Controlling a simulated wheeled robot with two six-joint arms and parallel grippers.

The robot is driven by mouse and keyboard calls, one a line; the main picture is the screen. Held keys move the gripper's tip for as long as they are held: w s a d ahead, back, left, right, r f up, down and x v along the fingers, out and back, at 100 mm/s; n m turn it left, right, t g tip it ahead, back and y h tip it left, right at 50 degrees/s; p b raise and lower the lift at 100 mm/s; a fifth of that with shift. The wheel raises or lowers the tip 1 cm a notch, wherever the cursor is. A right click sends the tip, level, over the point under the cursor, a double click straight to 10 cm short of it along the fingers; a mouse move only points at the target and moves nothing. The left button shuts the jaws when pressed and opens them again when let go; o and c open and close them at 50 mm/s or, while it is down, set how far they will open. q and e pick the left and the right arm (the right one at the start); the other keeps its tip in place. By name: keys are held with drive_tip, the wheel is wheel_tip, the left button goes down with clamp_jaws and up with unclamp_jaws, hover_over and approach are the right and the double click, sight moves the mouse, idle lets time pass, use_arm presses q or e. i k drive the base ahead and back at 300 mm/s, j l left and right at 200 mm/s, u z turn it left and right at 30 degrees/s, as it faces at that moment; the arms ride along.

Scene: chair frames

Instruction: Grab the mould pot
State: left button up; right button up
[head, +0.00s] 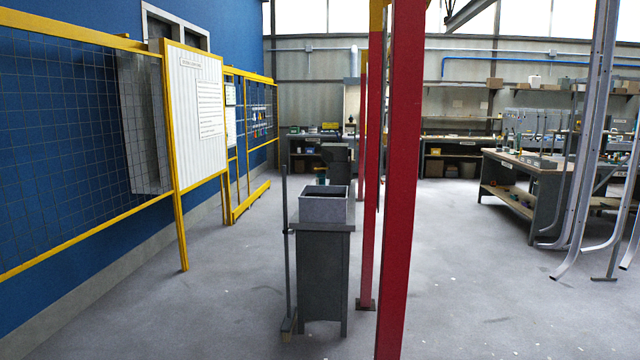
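No thing here is clearly recognisable as the mould pot. A light grey, square, open-topped box (323,210) sits on top of a dark grey stand (322,275) in the middle of the head view. I cannot tell whether this box is the mould pot or whether something is inside it. A small greenish object (321,175) shows just behind the box, partly hidden and too small to make out. Neither of my grippers is in view.
A red post (402,180) rises close by, right of the stand, with a thinner red post (372,180) beside it. Yellow-framed mesh panels (70,130) line the blue left wall. A workbench (535,175) and hanging bent metal tubes (585,150) are at right. Grey floor (470,270) is open between.

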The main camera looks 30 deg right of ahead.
sight(320, 179)
drive_tip(key=i+l+z, duration=0.25)
drive_tip(key=i, duration=0.65)
drive_tip(key=i+z, duration=0.25)
drive_tip(key=i, duration=0.65)
drive_tip(key=i+j+u, duration=0.2)
drive_tip(key=i, duration=0.6)
drive_tip(key=i+u, duration=0.2)
drive_tip(key=i, duration=0.6)
drive_tip(key=i+l+u, duration=0.25)
drive_tip(key=i, duration=0.55)
drive_tip(key=i+l+z, duration=0.1)
drive_tip(key=i+z, duration=0.15)
drive_tip(key=i, duration=0.2)
drive_tip(key=i+z, duration=0.25)
drive_tip(key=i, duration=0.2)
drive_tip(key=i+j+z, duration=0.15)
drive_tip(key=i+z, duration=0.15)
drive_tip(key=i, duration=0.15)
drive_tip(key=i+j+z, duration=0.25)
drive_tip(key=i, duration=0.2)
drive_tip(key=i+j+z, duration=0.25)
drive_tip(key=i, duration=0.2)
